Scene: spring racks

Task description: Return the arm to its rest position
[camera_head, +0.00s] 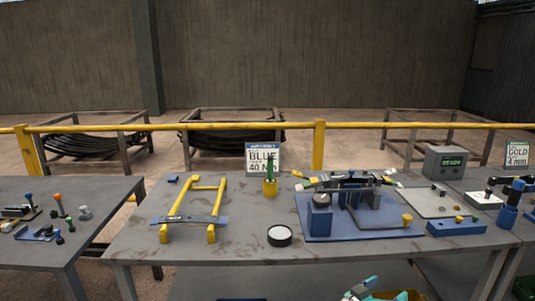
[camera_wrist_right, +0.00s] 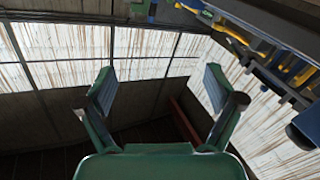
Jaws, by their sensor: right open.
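My right gripper (camera_head: 362,288) shows at the bottom edge of the head view, low in front of the middle table, with most of its arm out of frame. In the right wrist view the same gripper (camera_wrist_right: 160,90) has its two green fingers spread wide, with nothing between them. Beyond the fingers are bright panels and dark beams, so it faces away from the tabletop. My left gripper is in neither view.
The middle table (camera_head: 225,252) holds a yellow frame (camera_head: 211,235), a black round dish (camera_head: 279,236), a yellow holder (camera_head: 270,187) with a green tool, and a blue fixture (camera_head: 330,228). A left table (camera_head: 100,195) carries small parts. A yellow rail (camera_head: 220,126) runs behind.

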